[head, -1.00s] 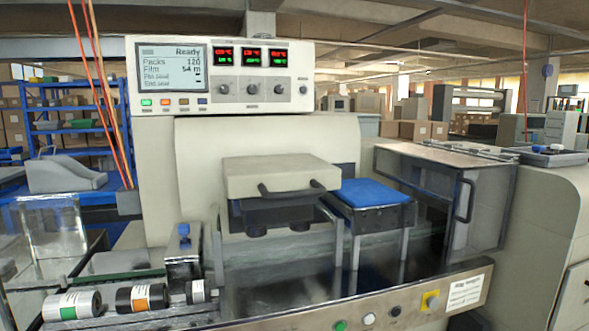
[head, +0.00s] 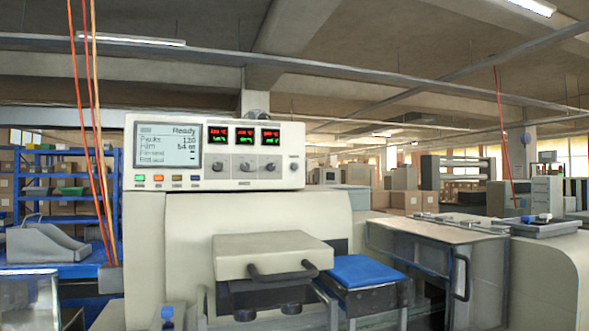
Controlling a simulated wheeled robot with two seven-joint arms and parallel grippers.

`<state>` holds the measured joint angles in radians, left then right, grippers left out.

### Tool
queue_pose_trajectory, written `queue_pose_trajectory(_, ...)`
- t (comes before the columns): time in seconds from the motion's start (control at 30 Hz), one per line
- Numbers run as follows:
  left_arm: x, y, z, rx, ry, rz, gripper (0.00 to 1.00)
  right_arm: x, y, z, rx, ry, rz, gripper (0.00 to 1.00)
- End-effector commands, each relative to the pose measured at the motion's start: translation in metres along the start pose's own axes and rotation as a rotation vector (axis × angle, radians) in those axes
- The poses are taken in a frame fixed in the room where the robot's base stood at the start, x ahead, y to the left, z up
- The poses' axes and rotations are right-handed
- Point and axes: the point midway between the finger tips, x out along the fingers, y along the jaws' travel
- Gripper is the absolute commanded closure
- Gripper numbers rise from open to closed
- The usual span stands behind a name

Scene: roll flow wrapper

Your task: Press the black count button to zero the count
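The wrapper's control panel (head: 215,152) stands upright at the left centre. Its screen (head: 167,146) reads "Ready", with a three-digit Packs count, slightly blurred, and a Film line of about 54 m. A small dark round control (head: 294,166) is at the panel's right end. I cannot read which control is the count button. Neither gripper is in view.
Below the panel, a cream block with a black handle (head: 273,256) juts forward, beside a blue pad (head: 362,271). A clear-sided guard (head: 440,250) stands to the right. Orange-red cables (head: 88,130) hang at the left. The space before the panel looks clear.

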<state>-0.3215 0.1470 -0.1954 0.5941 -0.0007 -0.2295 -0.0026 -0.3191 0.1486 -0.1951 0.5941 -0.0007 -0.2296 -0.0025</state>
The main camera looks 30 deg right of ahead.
Motion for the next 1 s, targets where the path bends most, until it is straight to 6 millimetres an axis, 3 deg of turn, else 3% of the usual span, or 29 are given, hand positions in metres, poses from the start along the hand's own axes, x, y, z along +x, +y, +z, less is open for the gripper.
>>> queue_pose_trajectory(0.03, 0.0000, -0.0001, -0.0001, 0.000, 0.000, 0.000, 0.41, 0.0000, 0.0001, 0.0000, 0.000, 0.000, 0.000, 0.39)
queue_pose_trajectory(0.33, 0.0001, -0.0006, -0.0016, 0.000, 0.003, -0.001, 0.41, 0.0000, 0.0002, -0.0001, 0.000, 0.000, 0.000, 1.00)
queue_pose_trajectory(1.0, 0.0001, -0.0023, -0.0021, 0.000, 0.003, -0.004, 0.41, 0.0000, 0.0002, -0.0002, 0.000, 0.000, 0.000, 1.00)
